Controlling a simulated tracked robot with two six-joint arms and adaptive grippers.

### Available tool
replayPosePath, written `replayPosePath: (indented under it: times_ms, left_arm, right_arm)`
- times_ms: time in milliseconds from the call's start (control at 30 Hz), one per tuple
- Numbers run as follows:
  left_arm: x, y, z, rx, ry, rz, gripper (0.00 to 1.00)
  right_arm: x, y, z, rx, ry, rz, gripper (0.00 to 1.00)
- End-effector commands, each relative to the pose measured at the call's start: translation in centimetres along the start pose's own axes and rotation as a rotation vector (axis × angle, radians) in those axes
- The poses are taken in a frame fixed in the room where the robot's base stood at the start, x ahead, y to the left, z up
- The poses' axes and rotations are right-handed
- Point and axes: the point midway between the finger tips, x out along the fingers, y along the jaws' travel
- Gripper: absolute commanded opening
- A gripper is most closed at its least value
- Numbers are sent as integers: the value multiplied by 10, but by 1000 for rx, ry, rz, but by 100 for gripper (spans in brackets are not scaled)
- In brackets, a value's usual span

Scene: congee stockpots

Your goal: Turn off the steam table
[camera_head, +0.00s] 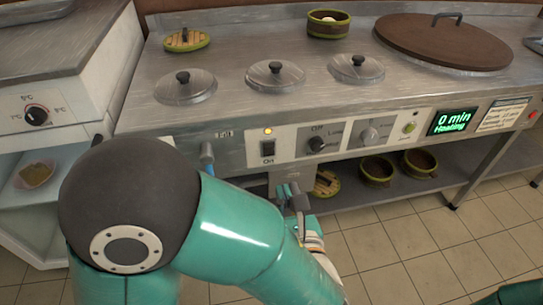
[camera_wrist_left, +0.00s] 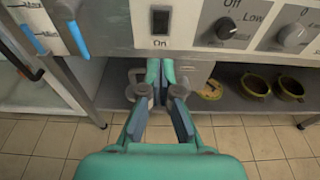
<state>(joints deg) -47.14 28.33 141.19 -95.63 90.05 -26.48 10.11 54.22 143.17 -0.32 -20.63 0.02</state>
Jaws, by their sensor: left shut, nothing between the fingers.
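The steam table (camera_head: 240,113) is a steel counter with a control panel on its front. A dark rocker switch (camera_head: 267,149) labelled "On" sits there under a lit amber lamp (camera_head: 268,131); the switch also shows in the left wrist view (camera_wrist_left: 160,22). To its right is a black knob (camera_head: 317,143) marked "Off" and "Low", also in the wrist view (camera_wrist_left: 227,26), then a grey knob (camera_head: 370,135). My left gripper (camera_wrist_left: 160,68) is shut and empty, just below the switch and apart from it. My right gripper is out of view.
A green display (camera_head: 453,121) reads "0 min Heating". Lidded wells (camera_head: 275,76) and a large brown lid (camera_head: 443,41) are on top. Green pots (camera_head: 378,172) stand on the lower shelf. A white cabinet (camera_head: 50,97) stands at left.

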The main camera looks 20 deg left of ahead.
Motion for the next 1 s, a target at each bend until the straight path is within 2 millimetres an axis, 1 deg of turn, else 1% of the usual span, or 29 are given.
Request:
replayPosePath:
  times_ms: [167, 400, 467, 600, 700, 800, 1000]
  left_arm:
    - [29, 2, -3, -3, 2, 9, 0]
    - [79, 2, -3, -3, 1, 8, 0]
    - [90, 2, -3, -2, 1, 8, 0]
    - [111, 2, 5, -3, -1, 6, 0]
    - [121, 1, 8, -2, 0, 4, 0]
    - [126, 1, 11, 0, -1, 2, 0]
    - [129, 1, 12, 1, 0, 1, 0]
  right_arm:
    - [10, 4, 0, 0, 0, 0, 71]
    - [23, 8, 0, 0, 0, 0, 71]
    - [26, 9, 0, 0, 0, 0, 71]
    - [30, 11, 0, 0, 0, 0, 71]
    - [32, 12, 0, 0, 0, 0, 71]
    - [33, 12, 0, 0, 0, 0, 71]
    - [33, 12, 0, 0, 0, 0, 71]
